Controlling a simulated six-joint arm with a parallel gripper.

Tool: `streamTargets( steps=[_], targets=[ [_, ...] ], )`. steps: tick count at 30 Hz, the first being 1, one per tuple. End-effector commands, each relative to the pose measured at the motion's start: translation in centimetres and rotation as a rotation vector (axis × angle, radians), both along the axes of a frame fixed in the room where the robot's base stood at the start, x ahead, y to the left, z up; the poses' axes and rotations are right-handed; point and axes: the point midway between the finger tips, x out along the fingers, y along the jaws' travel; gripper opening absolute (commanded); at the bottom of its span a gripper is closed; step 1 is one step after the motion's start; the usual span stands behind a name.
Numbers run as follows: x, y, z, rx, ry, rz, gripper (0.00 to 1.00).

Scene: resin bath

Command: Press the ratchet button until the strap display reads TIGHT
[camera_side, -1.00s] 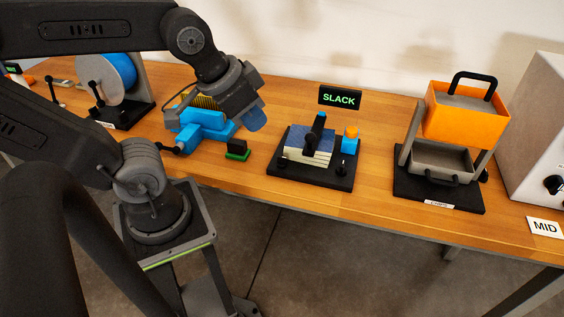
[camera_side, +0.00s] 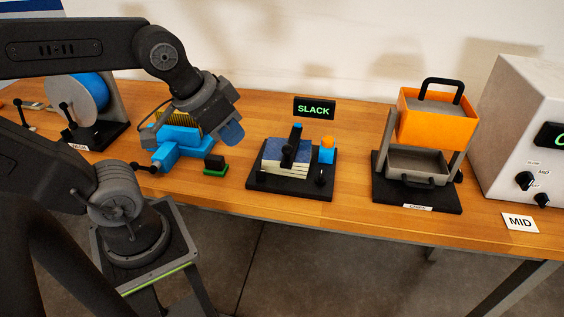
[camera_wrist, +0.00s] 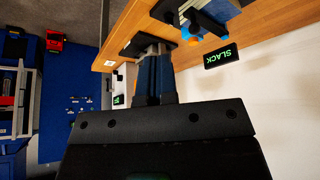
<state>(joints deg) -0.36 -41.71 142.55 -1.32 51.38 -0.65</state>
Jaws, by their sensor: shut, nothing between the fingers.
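The strap display (camera_side: 314,108) reads SLACK in green in the side view; it also reads SLACK in the wrist view (camera_wrist: 221,57). In front of it, a black base (camera_side: 290,190) carries a strapped stack of pale sheets with a blue top (camera_side: 284,160) and a black lever. An orange-topped blue post (camera_side: 327,148), seemingly the ratchet button, stands at the stack's right. My gripper (camera_side: 231,134), with blue fingers, is shut and empty. It hangs above the table left of the ratchet unit, apart from the button. Its blue fingers fill the middle of the wrist view (camera_wrist: 154,72).
A blue vise-like device (camera_side: 178,150) lies left of my gripper, with a small black-and-green block (camera_side: 215,165) beside it. An orange bin on a stand (camera_side: 436,115) and a white cabinet (camera_side: 530,110) stand at right. A wheel unit (camera_side: 85,98) stands at far left.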

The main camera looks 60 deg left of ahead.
Motion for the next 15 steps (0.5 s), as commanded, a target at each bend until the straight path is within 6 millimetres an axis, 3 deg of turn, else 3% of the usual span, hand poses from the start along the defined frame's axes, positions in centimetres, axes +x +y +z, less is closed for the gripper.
streamTargets(
  steps=[5,15],
  targets=[
    [3.2,-0.7,0.6,-0.156,0.047,0.121,0.00],
    [14.1,-0.5,0.9,-0.616,0.168,0.550,0.00]
  ],
)
